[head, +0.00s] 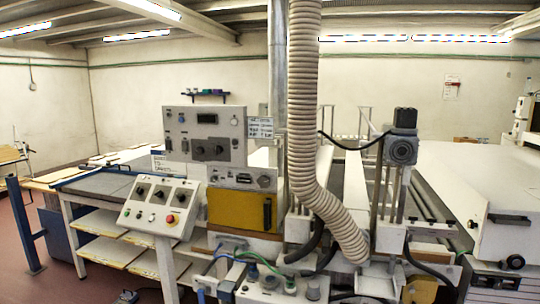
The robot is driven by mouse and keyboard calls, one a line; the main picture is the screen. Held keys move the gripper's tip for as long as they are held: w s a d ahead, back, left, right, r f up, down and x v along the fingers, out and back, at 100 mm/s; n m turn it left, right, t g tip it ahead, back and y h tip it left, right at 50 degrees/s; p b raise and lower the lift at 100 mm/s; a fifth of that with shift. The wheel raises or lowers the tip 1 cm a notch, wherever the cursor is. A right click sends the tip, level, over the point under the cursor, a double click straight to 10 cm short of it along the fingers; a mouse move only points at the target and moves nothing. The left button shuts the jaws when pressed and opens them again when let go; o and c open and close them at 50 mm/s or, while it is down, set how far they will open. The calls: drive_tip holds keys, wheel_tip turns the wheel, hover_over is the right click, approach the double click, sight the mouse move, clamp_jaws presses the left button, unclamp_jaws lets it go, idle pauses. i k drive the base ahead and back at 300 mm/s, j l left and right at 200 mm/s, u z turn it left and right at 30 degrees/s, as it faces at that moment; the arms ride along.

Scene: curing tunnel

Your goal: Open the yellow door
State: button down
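The yellow door (237,209) is a flat yellow panel at the middle of the head view, below a grey control unit. A dark vertical handle (267,214) sits near its right edge. The door looks shut, flush with the machine front. I cannot make out my gripper in this view, so its place relative to the door is not shown.
A thick ribbed hose (305,110) hangs just right of the door. A sloped panel (158,205) with knobs and a red button stands left of it. A white box with cables (285,288) sits low in front. Floor shows at far left.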

sight(255, 211)
drive_tip(key=i+u, duration=0.35)
drive_tip(key=i+l+u, duration=0.3)
drive_tip(key=i, duration=0.25)
